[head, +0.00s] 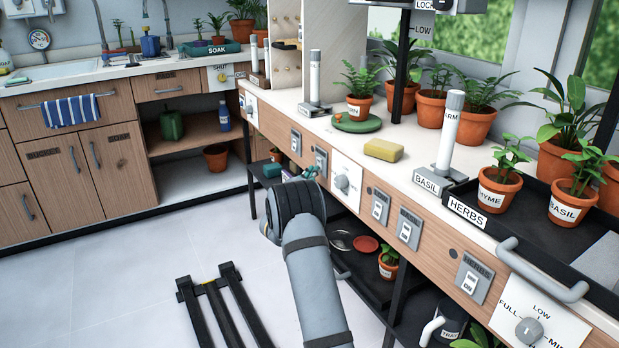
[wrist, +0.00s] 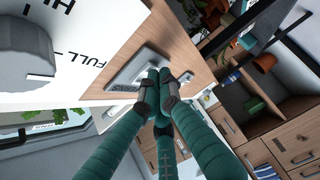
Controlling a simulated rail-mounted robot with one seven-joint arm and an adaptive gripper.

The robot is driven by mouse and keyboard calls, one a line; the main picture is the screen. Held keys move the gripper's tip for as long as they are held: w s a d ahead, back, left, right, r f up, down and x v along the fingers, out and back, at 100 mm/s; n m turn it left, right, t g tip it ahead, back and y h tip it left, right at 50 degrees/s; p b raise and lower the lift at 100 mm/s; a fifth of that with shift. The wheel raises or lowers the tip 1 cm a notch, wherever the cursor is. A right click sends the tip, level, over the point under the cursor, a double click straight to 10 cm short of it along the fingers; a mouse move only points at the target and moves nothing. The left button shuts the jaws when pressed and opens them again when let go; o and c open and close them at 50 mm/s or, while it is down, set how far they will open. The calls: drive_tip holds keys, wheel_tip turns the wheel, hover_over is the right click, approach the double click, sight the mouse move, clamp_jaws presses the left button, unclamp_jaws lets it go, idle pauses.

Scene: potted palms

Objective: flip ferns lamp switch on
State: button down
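Several switch plates sit along the wooden front of the plant bench. My gripper (head: 310,171) is at this front, just below a switch plate (head: 321,157) left of a white dial panel. In the wrist view the teal fingertips (wrist: 159,80) are together, with nothing seen between them. They are at or very near a grey switch plate (wrist: 140,68) and cover part of it. I cannot tell whether they touch its rocker. Its label is too small and slanted to read, so I cannot confirm that it is the ferns lamp switch.
A white dial panel (head: 345,181) is right of the gripper; its knob (wrist: 28,62) looms in the wrist view. Other switch plates (head: 380,206) line the front. A towel bar (head: 540,272) sticks out at right.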

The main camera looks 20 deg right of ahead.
drive_tip(key=shift+f+p, duration=0.15)
drive_tip(key=shift+p, duration=0.3)
drive_tip(key=s+a+f, duration=0.1)
drive_tip(key=s+a, duration=0.7)
drive_tip(key=a, duration=0.2)
drive_tip(key=shift+f, duration=0.25)
drive_tip(key=shift+w+a, duration=0.1)
drive_tip(key=x, duration=0.9)
drive_tip(key=shift+m+g, duration=0.3)
drive_tip(key=shift+s+a+r+p, duration=1.35)
drive_tip(key=shift+a+r+p, duration=0.15)
drive_tip(key=shift+p, duration=0.2)
